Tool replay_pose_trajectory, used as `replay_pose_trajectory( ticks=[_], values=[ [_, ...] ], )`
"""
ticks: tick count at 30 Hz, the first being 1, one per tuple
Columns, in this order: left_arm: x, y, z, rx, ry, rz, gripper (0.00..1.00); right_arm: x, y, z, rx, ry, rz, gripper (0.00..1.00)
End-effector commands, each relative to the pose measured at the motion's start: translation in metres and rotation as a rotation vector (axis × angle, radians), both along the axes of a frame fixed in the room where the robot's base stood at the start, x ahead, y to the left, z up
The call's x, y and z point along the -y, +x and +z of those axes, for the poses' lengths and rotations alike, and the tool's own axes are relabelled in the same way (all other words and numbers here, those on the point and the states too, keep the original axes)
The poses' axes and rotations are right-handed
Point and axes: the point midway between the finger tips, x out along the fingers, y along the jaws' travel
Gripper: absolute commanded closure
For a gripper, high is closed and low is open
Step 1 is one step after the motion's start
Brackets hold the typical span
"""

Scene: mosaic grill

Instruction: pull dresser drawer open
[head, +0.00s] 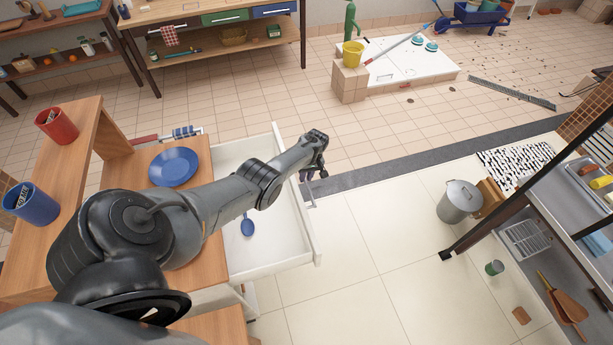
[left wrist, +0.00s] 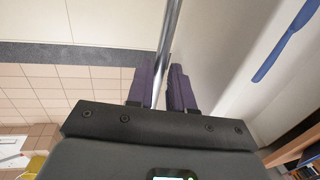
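The dresser has a wooden top (head: 196,232), and its white drawer (head: 262,262) stands far out to the right in the head view. A blue spoon (head: 247,226) lies inside the drawer; its blue handle also shows in the left wrist view (left wrist: 285,42). My left gripper (head: 312,173) is at the drawer's outer front. In the left wrist view, its dark purple fingers (left wrist: 161,88) lie on either side of the metal bar handle (left wrist: 170,30) and appear closed on it. My left arm hides part of the drawer and dresser. My right gripper is not in view.
A blue plate (head: 174,166) lies on the dresser top, near a red cup (head: 57,125) and a blue cup (head: 31,203) on a raised shelf. Pale tiled floor (head: 345,275) in front of the drawer is clear. A metal bin (head: 459,202) stands farther right.

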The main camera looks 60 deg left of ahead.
Motion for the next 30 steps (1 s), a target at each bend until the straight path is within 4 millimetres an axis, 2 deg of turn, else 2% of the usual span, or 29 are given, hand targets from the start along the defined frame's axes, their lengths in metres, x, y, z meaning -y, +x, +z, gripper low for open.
replay_pose_trajectory(
  ticks=[1,3,14,19,30],
  values=[
    [0.000,0.000,0.000,0.000,0.000,0.000,0.70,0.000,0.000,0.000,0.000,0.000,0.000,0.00],
    [0.000,0.000,0.000,0.000,0.000,0.000,0.60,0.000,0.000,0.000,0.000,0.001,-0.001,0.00],
    [0.000,0.001,0.004,0.001,0.002,0.000,0.60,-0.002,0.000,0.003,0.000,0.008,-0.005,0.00],
    [0.000,0.004,0.024,0.002,0.002,0.001,0.60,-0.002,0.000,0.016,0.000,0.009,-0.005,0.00],
    [0.002,0.016,0.083,0.003,0.002,0.001,0.60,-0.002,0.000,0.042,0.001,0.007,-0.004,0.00]
  ],
)
